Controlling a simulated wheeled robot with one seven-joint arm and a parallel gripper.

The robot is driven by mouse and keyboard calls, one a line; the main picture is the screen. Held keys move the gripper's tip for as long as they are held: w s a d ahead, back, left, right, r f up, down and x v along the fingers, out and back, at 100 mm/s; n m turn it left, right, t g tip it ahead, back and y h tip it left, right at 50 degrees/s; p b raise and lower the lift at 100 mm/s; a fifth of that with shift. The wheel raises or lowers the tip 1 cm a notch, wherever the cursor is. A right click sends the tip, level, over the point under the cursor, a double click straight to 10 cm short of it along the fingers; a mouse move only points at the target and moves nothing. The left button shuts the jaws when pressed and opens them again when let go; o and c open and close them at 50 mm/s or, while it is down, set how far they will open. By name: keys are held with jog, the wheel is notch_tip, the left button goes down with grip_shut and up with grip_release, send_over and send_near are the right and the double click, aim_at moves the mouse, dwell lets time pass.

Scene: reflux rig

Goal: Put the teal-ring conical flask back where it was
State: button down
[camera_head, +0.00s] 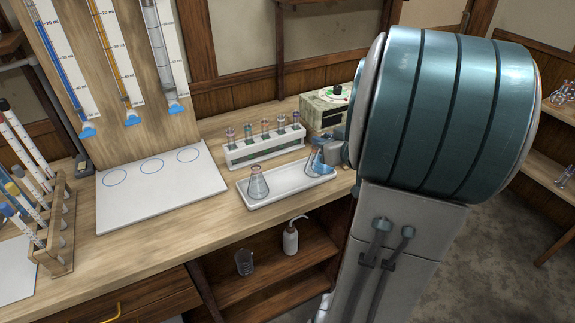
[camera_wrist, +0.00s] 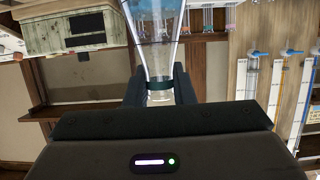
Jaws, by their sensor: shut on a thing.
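A conical flask with blue liquid (camera_head: 319,164) is at the right end of the white tray (camera_head: 290,197) in the head view. It is in the jaws of my gripper (camera_wrist: 158,88), which are shut on its neck. In the wrist view the flask (camera_wrist: 160,45) shows a dark teal ring at the neck between the fingers. I cannot tell whether its base touches the tray. My gripper is partly hidden by my arm in the head view. A second conical flask (camera_head: 257,188), with a reddish ring and clear body, stands on the tray's left end.
A white rack of stoppered tubes (camera_head: 263,151) stands behind the tray, with a boxy device (camera_head: 325,108) at the back right. A white board with three blue circles (camera_head: 150,207) lies left, under burettes (camera_head: 110,40). A wooden pipette rack (camera_head: 62,245) stands far left. The bench front is clear.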

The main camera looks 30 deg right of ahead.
jog(key=shift+w+a+f+b, duration=0.25)
jog(key=shift+w+a+f, duration=0.75)
jog(key=shift+w+f, duration=0.6)
jog(key=shift+w+a+f+b, duration=0.25)
jog(key=shift+w+a+f, duration=0.8)
jog(key=shift+w+f, duration=0.5)
jog(key=shift+w+a+f+b, duration=0.25)
jog(key=shift+w+a+f, duration=0.9)
jog(key=shift+f, duration=0.65)
jog(key=shift+w+d+f, duration=0.1)
jog(key=shift+w+d, duration=0.05)
jog(key=shift+f, duration=0.15)
jog(key=c, duration=1.2)
grip_release()
jog(key=shift+c, duration=0.2)
